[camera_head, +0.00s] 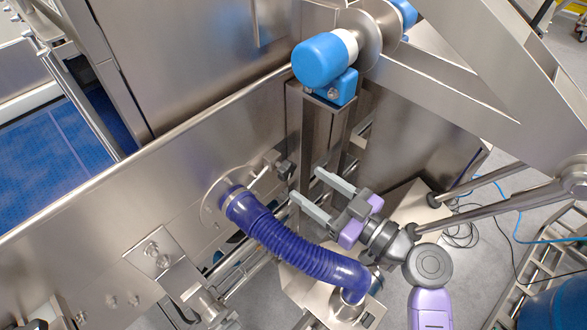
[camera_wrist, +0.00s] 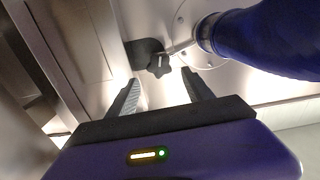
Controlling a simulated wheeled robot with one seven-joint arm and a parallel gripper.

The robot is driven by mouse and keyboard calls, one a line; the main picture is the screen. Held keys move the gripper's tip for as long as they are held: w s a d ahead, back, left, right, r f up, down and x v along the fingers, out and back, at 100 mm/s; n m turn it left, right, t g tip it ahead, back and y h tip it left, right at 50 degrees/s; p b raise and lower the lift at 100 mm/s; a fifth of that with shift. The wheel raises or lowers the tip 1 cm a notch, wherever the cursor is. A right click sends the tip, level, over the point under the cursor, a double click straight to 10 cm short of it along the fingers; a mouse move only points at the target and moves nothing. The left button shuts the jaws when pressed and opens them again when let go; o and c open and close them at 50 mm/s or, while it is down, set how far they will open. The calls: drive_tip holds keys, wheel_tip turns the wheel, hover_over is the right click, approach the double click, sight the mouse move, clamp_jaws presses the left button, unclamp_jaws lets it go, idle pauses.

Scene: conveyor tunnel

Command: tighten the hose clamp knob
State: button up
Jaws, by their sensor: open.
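A dark lobed knob (camera_wrist: 158,65) sits on a short rod beside the hose end, against the steel wall. In the head view the knob (camera_head: 284,169) is small and lies just beyond my fingertips. The blue ribbed hose (camera_head: 300,254) runs from a round flange (camera_head: 213,204) on the wall down to a metal pipe. Its wall end, with a metal band, also shows at the upper right of the wrist view (camera_wrist: 207,34). My gripper (camera_head: 305,184) is open and empty, pointing at the wall. In the wrist view the knob appears between and just beyond the fingertips (camera_wrist: 161,80), with no visible contact.
A steel post with a blue-capped roller (camera_head: 322,60) stands above and behind my gripper. A bracket plate (camera_head: 153,253) is on the wall at lower left. A blue belt (camera_head: 50,160) lies beyond the wall. Cables (camera_head: 462,235) lie on the floor at right.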

sight(290, 172)
drive_tip(key=p+x, duration=0.1)
drive_tip(key=x, duration=0.5)
drive_tip(key=shift+r+p, duration=0.1)
drive_tip(key=shift+p, duration=0.3)
drive_tip(key=shift+w+a, duration=0.35)
drive_tip(key=shift+a, duration=0.1)
clamp_jaws()
